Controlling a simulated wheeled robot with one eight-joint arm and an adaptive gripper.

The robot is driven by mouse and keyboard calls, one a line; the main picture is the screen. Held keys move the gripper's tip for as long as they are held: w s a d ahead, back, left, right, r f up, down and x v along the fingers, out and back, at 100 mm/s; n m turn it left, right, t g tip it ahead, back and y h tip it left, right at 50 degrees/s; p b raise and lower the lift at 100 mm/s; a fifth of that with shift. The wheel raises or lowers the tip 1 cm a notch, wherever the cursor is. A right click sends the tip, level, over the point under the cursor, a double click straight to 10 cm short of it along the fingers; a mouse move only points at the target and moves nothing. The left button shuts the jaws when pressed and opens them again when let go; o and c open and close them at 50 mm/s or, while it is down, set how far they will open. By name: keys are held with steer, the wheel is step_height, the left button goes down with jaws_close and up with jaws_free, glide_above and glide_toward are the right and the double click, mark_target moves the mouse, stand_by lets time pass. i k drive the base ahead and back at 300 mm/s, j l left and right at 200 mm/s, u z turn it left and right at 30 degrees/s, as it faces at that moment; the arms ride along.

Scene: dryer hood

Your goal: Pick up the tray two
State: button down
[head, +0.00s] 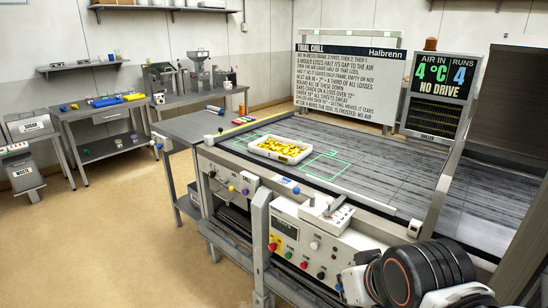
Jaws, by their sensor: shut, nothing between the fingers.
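A white tray (272,158) filled with yellow pieces sits on the grey slatted bed of the machine, near its front left edge. It is the only tray I can make out on the bed, and no number is readable on it. Green outlines (327,167) are marked on the bed beside it. Part of my arm, black and white, shows at the lower right, well to the right of the tray and apart from it. My gripper's fingers do not show.
A control panel (305,250) with knobs and buttons runs along the machine's front. A text board (345,80) and a "NO DRIVE" display (440,80) stand behind the bed. The bed right of the tray is clear. Side tables (100,125) stand at left beyond open floor.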

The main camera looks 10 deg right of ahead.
mark_target(289, 152)
steer(key=i+j+z, duration=0.25)
steer(key=i+j, duration=0.2)
steer(key=i, duration=0.15)
steer(key=i+j+z, duration=0.1)
steer(key=i+j, duration=0.25)
steer(key=i, duration=0.1)
